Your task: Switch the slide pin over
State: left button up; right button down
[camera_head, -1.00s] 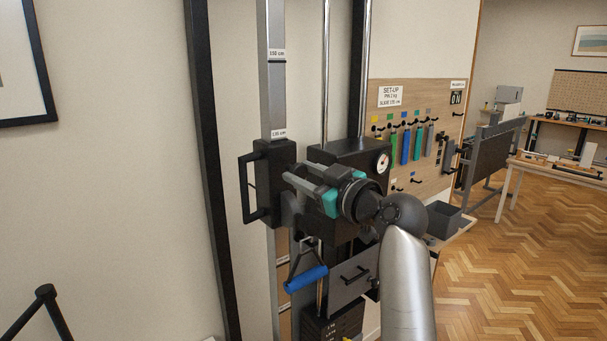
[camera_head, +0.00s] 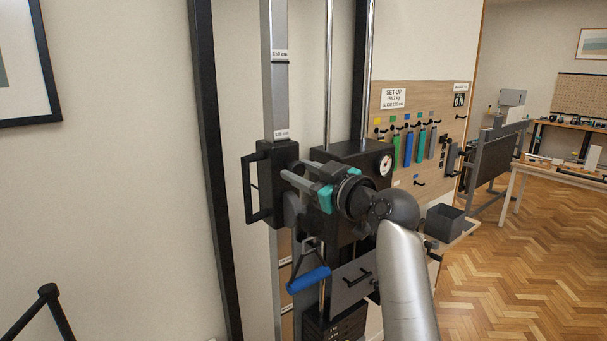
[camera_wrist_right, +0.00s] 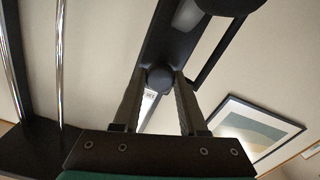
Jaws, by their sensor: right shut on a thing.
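A black slide carriage (camera_head: 274,165) with a side handle (camera_head: 251,188) sits on the grey upright rail (camera_head: 277,85), just below a height label. My right gripper (camera_head: 287,188) reaches the carriage's front from the right. In the right wrist view its two fingers (camera_wrist_right: 160,82) are shut on a round dark knob (camera_wrist_right: 160,76), which looks like the slide pin's head. The pin's shaft is hidden. My left gripper is in neither view.
A blue handle (camera_head: 309,279) hangs below the gripper. A black block with a gauge (camera_head: 385,164) stands close behind my right wrist. A peg board (camera_head: 420,130) with coloured tools and a grey bin (camera_head: 444,222) are to the right.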

jog(key=c, duration=0.9)
grip_release()
jog(key=shift+r, duration=0.1)
jog(key=o, duration=0.5)
jog(key=shift+w+a, duration=0.15)
jog(key=shift+c, duration=0.2)
jog(key=b+v, duration=0.2)
jog(key=v, duration=1.3)
jog(key=shift+b, duration=0.4)
